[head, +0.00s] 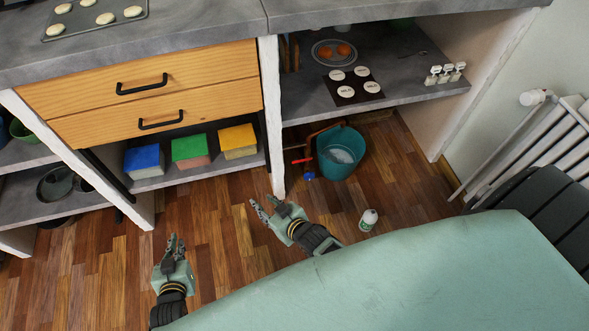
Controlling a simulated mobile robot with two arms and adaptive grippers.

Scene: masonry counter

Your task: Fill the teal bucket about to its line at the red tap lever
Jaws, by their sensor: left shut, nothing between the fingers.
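The teal bucket (327,167) stands upright on the wooden floor under the right part of the counter. A pale, whitish patch shows inside it; I cannot tell whether this is water, and no fill line can be made out. The red tap lever (299,161) sticks out just left of the bucket, beside a brown pipe or frame. My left gripper (175,240) is shut and empty above the floor at the lower left. My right gripper (262,205) is below and left of the bucket, apart from it and the lever; its finger gap is unclear.
A small blue part (310,176) sits below the lever. A white post (271,120) stands left of the tap. A small white bottle (369,219) stands on the floor. Colored boxes fill a low shelf at left. A radiator (540,140) is at right. My green body covers the lower right.

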